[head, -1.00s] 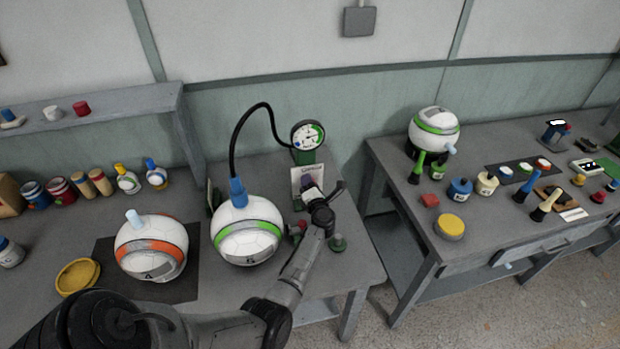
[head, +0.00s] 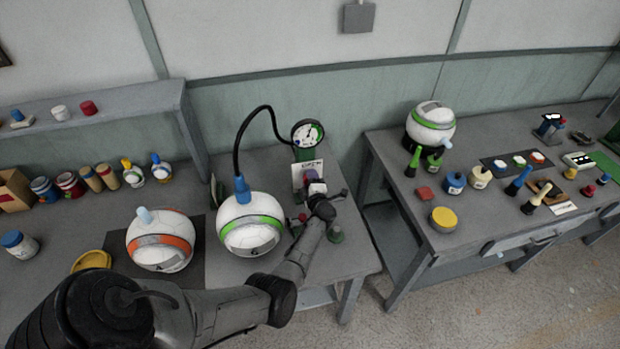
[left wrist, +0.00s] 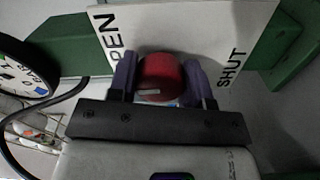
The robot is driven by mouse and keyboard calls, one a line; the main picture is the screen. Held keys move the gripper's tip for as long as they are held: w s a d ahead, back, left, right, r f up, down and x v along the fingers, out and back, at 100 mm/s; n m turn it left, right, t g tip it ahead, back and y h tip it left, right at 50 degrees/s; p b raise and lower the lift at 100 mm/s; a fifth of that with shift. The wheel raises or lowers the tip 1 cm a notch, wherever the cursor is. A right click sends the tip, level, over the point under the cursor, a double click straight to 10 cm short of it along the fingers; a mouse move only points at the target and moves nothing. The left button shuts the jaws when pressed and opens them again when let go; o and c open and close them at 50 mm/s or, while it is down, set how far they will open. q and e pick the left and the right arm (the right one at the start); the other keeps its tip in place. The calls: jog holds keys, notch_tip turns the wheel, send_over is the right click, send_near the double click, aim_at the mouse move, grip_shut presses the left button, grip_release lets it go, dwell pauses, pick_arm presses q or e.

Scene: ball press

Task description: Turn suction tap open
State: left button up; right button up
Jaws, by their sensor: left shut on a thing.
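The suction tap is a red knob (left wrist: 160,79) in front of a white plate (left wrist: 205,35). In the left wrist view the plate reads OPEN on the left and SHUT on the right. A short pale mark on the knob lies roughly level, left of its middle. My left gripper (left wrist: 158,82) has its purple fingers on both sides of the knob and is shut on it. In the head view, my left gripper (head: 316,188) is in front of the plate (head: 308,172), below the pressure gauge (head: 308,133); the knob is hidden there. My right gripper is not in view.
A black hose (head: 241,135) arches from the gauge to a blue fitting (head: 242,189) on a green-banded ball (head: 250,224). An orange-banded ball (head: 160,241) stands left on a dark mat. A second table (head: 405,225) with many small items stands right, across a gap.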

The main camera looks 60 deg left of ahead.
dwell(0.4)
pick_arm(q)
jog(key=o, duration=0.9)
jog(key=shift+d, duration=0.1)
jog(key=p+v, duration=0.1)
jog(key=v, duration=1.2)
jog(key=shift+s+d, duration=0.2)
jog(key=shift+d, duration=0.1)
jog(key=shift+r+m, duration=0.1)
jog(key=shift+m, duration=0.3)
